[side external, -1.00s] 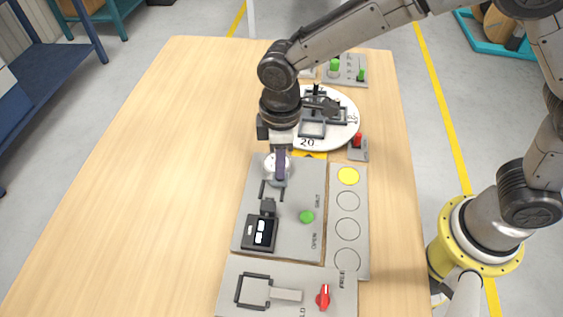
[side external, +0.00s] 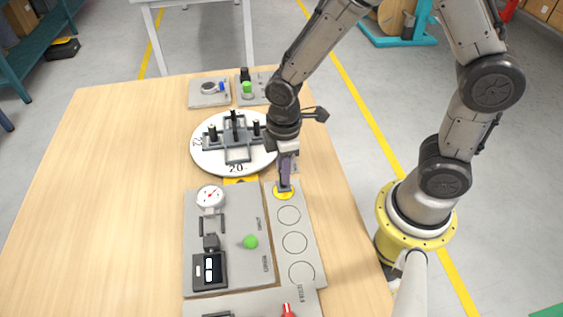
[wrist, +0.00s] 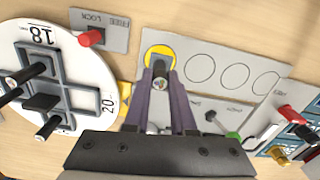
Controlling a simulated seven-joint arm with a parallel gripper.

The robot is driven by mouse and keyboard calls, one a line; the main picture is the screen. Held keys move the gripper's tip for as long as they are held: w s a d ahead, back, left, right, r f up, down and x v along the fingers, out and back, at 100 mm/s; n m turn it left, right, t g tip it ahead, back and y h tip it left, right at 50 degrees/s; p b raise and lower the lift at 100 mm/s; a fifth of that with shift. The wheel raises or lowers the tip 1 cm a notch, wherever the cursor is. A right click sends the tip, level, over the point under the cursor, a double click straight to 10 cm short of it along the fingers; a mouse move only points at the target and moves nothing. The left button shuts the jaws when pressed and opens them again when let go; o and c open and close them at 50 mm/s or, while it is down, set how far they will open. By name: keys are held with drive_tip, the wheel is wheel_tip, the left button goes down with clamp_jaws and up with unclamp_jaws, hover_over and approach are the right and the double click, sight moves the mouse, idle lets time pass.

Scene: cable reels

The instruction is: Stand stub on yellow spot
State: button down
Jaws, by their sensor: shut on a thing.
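My gripper (side external: 285,178) is above the yellow spot (side external: 276,194) at the far end of the grey strip, its purple fingers pointing down. In the wrist view my gripper (wrist: 161,98) is shut on a small dark stub (wrist: 159,69), which lies over the yellow spot (wrist: 150,52). The stub looks roughly upright. The fingers hide much of it, and I cannot tell whether its foot touches the spot. In the side view the stub is mostly hidden by the fingertips.
The grey strip (side external: 309,247) has several empty outlined circles. Left of it is a panel (side external: 228,271) with a dial gauge (side external: 210,197) and green knob (side external: 250,242). A white turntable (side external: 204,161) with dark posts stands behind. The table's left side is clear.

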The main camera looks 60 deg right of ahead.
drive_tip(key=shift+f, duration=0.45)
drive_tip(key=shift+f, duration=0.1)
drive_tip(key=shift+f, duration=0.15)
drive_tip(key=c, duration=0.7)
unclamp_jaws()
wheel_tip(320, 180, up, 8)
